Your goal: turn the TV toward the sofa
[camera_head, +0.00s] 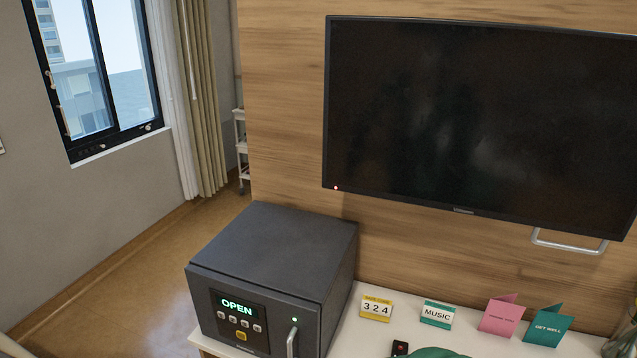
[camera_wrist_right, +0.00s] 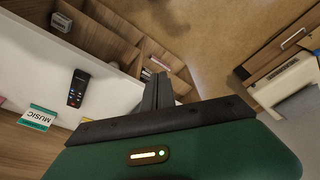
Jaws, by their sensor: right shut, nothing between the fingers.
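The TV (camera_head: 470,120) is a large black flat screen against the wood-panelled wall, its right side running out of the head view. A small red light shows at its lower left corner. A pale metal bar handle (camera_head: 569,243) hangs below its lower right edge. My right gripper (camera_wrist_right: 158,84) is shut and empty in the wrist view, over the area in front of the white cabinet top; the TV does not show there. A green part at the bottom of the head view seems to be my right arm. My left gripper and the sofa are not in view.
A dark safe-like box (camera_head: 275,265) reading OPEN stands on the white cabinet top (camera_head: 345,335), left of the TV.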

